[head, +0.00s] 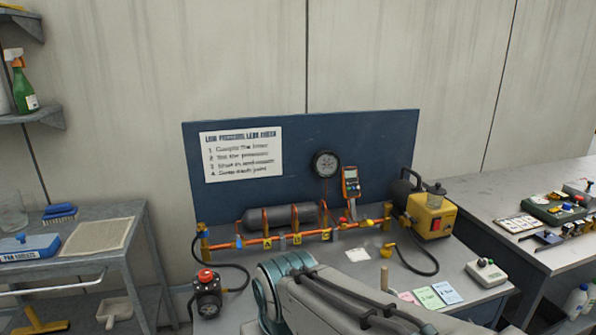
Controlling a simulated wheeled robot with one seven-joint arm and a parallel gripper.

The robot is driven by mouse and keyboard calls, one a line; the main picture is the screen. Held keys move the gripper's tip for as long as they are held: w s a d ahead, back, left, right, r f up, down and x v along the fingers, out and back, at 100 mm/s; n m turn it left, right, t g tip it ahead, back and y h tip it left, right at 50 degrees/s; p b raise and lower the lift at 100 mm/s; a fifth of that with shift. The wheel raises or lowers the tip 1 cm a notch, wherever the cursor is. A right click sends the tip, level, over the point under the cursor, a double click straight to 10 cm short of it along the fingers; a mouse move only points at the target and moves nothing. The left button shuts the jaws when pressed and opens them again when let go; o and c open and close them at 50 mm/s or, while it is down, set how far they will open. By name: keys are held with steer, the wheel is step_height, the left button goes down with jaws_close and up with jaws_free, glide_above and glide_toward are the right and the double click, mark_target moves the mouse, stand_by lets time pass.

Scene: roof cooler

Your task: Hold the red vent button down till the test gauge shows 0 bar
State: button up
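A round gauge (326,163) with a black rim is mounted on the blue back panel, above the copper pipe; its needle is too small to read. A red button or knob (206,275) tops a dark unit (207,299) at the bench's front left, which has a dial on its front. I cannot tell whether this is the vent button, or whether it is pressed. A black hose joins this unit to the pipe's left end. My arm crosses the bottom middle, right of the unit. My gripper is not in view.
A grey cylinder (281,217) sits behind the copper pipe (285,238). An orange meter (351,183) and a yellow pump (430,216) are to the right. A small pale box (486,272) and coloured cards (429,298) lie front right. Side tables flank the bench.

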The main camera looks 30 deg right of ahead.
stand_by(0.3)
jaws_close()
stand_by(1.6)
